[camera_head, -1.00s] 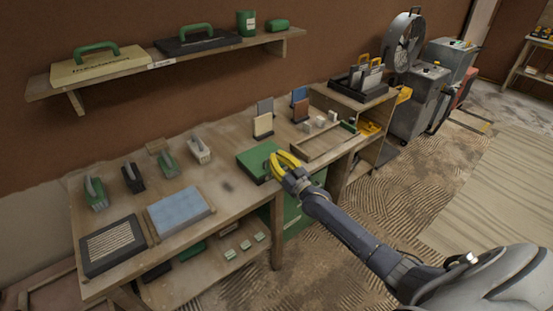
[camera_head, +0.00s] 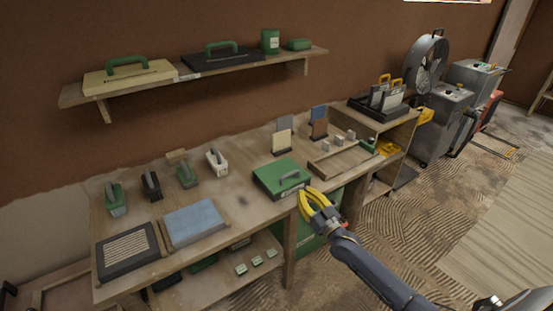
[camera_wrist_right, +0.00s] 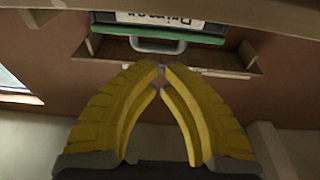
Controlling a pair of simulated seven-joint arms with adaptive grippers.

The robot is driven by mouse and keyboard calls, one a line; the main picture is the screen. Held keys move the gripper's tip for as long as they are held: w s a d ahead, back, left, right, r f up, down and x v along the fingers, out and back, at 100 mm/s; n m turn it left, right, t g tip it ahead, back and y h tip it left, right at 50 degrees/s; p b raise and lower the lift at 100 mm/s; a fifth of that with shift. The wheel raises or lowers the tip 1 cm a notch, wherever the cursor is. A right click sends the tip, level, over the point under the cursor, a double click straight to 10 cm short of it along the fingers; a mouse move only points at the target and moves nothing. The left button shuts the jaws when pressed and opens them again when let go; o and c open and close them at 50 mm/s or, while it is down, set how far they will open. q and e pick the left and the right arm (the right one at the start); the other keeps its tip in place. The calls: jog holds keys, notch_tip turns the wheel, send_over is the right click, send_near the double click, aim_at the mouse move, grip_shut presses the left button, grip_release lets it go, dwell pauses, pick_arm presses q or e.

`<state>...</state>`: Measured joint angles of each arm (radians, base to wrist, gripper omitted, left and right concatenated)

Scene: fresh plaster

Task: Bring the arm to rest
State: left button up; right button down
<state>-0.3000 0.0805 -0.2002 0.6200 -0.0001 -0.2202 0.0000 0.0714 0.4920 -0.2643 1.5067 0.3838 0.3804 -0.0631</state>
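In the right wrist view the fingertips (camera_wrist_right: 161,73) meet, or very nearly meet. Beyond them that view shows a green item with a grey handle and a white label (camera_wrist_right: 180,18), which appears upside down. My right arm reaches in from the lower right. My left gripper is not in view.
The workbench (camera_head: 240,205) carries several trowels, a blue pad (camera_head: 196,222), a dark framed float (camera_head: 127,250) and small blocks. A wall shelf (camera_head: 205,77) holds tool cases. A fan (camera_head: 427,62) and grey machines stand at the right. The floor at lower right is open.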

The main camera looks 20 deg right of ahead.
jog(key=s+f+g+h, duration=0.1)
jog(key=s+f+g, duration=0.25)
jog(key=f, duration=0.85)
jog(key=s+f+g+h, duration=0.15)
jog(key=s+f, duration=0.35)
jog(key=f, duration=0.8)
jog(key=s+a+f+g, duration=0.1)
jog(key=s+f+g, duration=0.4)
jog(key=s+f, duration=0.95)
jog(key=s+a+f+g, duration=0.2)
jog(key=s+f, duration=0.4)
jog(key=s, duration=0.6)
jog(key=s+a+f+n+g+h, duration=0.1)
jog(key=s+a+f+g, duration=0.2)
jog(key=s, duration=1)
jog(key=s+a+f+g, duration=0.2)
jog(key=s+f+g, duration=0.1)
jog(key=s+f, duration=0.7)
jog(key=s, duration=0.2)
jog(key=shift+s+a+n+g+h, duration=0.2)
jog(key=shift+s+n+g+h, duration=0.1)
jog(key=shift+s+g+h, duration=0.1)
